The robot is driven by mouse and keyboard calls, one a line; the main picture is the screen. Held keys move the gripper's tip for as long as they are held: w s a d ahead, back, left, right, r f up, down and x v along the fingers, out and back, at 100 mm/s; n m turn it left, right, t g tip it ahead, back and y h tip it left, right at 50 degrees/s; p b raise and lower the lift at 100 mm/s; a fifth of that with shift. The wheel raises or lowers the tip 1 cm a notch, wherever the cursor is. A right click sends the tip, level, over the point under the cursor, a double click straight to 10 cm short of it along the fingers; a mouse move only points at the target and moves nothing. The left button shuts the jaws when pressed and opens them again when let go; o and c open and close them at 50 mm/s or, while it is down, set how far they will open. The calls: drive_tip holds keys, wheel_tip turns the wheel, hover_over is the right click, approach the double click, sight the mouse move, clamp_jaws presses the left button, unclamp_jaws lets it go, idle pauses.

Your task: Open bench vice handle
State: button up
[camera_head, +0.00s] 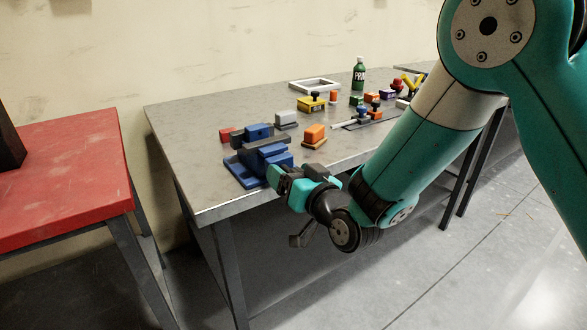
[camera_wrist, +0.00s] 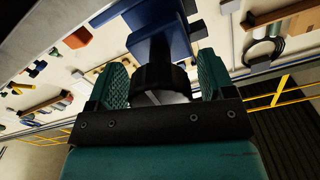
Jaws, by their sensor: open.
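The blue bench vice (camera_head: 262,155) stands at the near left corner of the grey workbench. My gripper (camera_head: 280,178) is at the vice's front, just off the bench edge. In the wrist view the vice's blue body (camera_wrist: 158,28) is at the top. A dark round part at the vice's front, seemingly its handle hub (camera_wrist: 160,76), sits between the two teal fingers. The fingers are apart, with a gap visible on each side of this part. My gripper hides the handle in the head view.
The workbench (camera_head: 190,120) also holds an orange block (camera_head: 315,133), a grey block (camera_head: 286,119), a yellow block (camera_head: 311,103), a white frame (camera_head: 315,85) and a green bottle (camera_head: 359,74). A red-topped table (camera_head: 65,180) stands at left. The floor at right is clear.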

drive_tip(key=c, duration=0.9)
drive_tip(key=shift+n+b, duration=0.3)
drive_tip(key=shift+n, duration=0.2)
drive_tip(key=shift+c, duration=0.2)
drive_tip(key=o, duration=0.9)
drive_tip(key=shift+o, duration=0.2)
drive_tip(key=shift+s+d+f+b, duration=0.1)
drive_tip(key=shift+s+d+b, duration=0.05)
drive_tip(key=shift+s+b, duration=0.15)
drive_tip(key=b+v, duration=1.6)
drive_tip(key=b, duration=0.5)
drive_tip(key=shift+s+d, duration=0.3)
